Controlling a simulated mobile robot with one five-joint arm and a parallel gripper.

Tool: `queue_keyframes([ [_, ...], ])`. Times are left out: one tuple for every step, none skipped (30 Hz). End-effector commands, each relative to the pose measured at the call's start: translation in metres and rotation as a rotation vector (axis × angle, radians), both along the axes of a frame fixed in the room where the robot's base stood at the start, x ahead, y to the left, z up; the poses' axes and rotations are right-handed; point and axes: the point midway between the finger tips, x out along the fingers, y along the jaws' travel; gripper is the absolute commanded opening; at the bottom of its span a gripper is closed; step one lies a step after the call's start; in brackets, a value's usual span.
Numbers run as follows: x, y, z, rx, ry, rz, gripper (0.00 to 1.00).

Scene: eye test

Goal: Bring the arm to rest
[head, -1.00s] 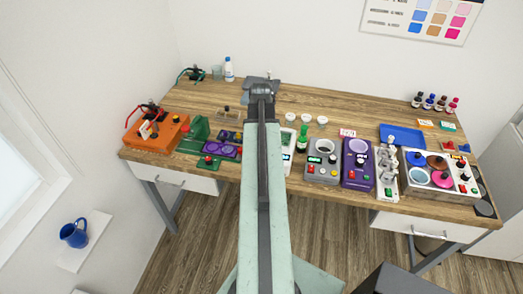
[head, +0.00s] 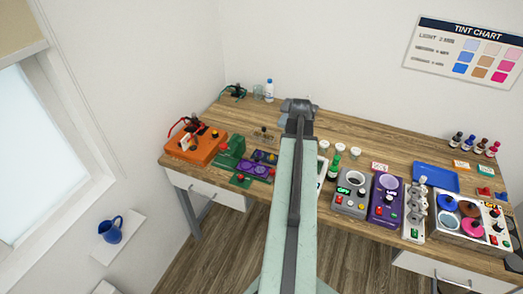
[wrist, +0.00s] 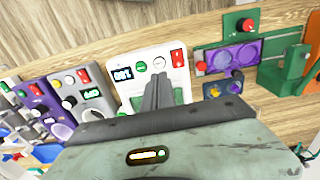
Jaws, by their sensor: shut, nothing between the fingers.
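My arm (head: 292,215) stretches from the bottom of the head view up over the wooden table. Its far end hides part of the tabletop there. In the wrist view my gripper (wrist: 159,82) is shut and empty, its dark fingers side by side. I cannot tell how high above the device the fingers are.
On the table (head: 365,130) stand an orange box (head: 196,148), a green stand (head: 230,155), a grey device (head: 352,199), a purple device (head: 386,202), a blue tray (head: 436,178) and several bottles. A blue jug (head: 111,231) sits on a wall shelf at left.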

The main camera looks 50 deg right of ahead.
Motion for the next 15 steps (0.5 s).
queue_keyframes([
  [0.000,0.000,0.000,0.000,0.000,0.000,0.00],
  [0.000,0.000,0.000,0.000,0.000,0.000,0.00],
  [0.000,0.000,0.000,0.000,0.000,0.000,0.00],
  [0.001,0.001,-0.001,0.000,0.000,0.003,0.00],
  [0.005,0.003,-0.002,0.000,0.000,0.010,0.00],
  [0.014,0.009,-0.004,0.000,0.000,0.028,0.00],
  [0.024,0.015,-0.007,0.000,0.000,0.048,0.00],
  [0.037,0.025,-0.011,0.000,-0.001,0.076,0.00],
  [0.058,0.041,-0.017,0.000,-0.001,0.121,0.00],
  [0.075,0.056,-0.022,0.000,-0.001,0.161,0.00],
  [0.093,0.074,-0.027,0.000,0.000,0.205,0.00],
  [0.117,0.101,-0.033,0.000,0.000,0.266,0.00],
  [0.134,0.122,-0.038,0.000,0.000,0.314,0.00],
  [0.148,0.143,-0.043,0.000,0.000,0.359,0.00],
  [0.167,0.173,-0.049,0.000,0.000,0.420,0.00],
])
